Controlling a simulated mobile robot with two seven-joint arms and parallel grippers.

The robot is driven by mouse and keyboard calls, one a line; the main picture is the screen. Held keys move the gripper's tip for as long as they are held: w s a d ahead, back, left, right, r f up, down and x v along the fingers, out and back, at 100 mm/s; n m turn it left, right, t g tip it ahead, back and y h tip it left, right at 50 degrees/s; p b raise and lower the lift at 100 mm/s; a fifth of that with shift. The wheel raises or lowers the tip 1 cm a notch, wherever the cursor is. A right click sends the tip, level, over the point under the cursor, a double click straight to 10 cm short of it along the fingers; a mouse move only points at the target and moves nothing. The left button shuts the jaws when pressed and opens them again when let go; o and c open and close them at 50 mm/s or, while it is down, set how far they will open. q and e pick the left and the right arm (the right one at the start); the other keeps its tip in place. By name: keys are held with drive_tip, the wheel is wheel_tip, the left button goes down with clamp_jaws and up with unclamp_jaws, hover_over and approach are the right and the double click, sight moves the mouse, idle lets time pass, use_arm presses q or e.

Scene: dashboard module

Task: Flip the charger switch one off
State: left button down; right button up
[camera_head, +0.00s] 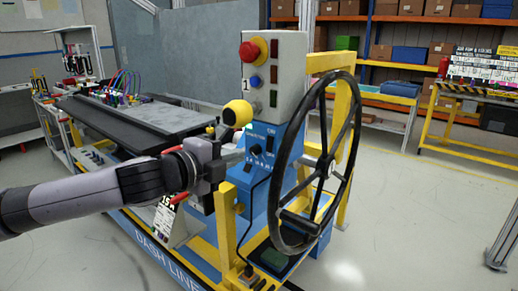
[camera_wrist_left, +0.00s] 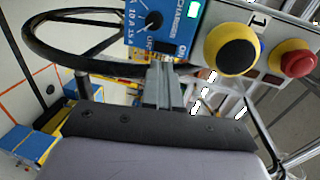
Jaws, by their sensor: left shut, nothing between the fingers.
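The blue charger panel (camera_head: 262,135) stands left of the steering wheel. It carries a black round knob (camera_head: 256,149) and a dark switch (camera_head: 270,145) under an "ON" label. In the left wrist view the charger panel (camera_wrist_left: 135,36) shows the knob (camera_wrist_left: 153,20), a lit green-white patch (camera_wrist_left: 193,10) and the "ON" label. My left gripper (camera_head: 238,157) is shut and empty, at the left side of the panel. Its fingertips (camera_wrist_left: 164,70) point at the panel's lower edge in the wrist view. I cannot tell whether they touch it. The right gripper is out of view.
A black steering wheel (camera_head: 281,190) stands close on the right. A yellow-and-black round knob (camera_head: 237,114) sits just above my gripper. Above is a grey control box (camera_head: 290,60) with a red button (camera_head: 250,50) and a blue button (camera_head: 256,81).

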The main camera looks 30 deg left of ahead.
sight(267, 149)
use_arm(q)
drive_tip(key=w+p, duration=0.1)
drive_tip(key=w, duration=0.1)
drive_tip(key=w+p, duration=0.1)
drive_tip(key=w, duration=0.1)
drive_tip(key=w+d+f+p, duration=0.1)
drive_tip(key=w, duration=0.1)
drive_tip(key=shift+w, duration=0.2)
drive_tip(key=shift+w+d+f, duration=0.1)
drive_tip(key=shift+w+f, duration=0.1)
drive_tip(key=shift+w, duration=0.6)
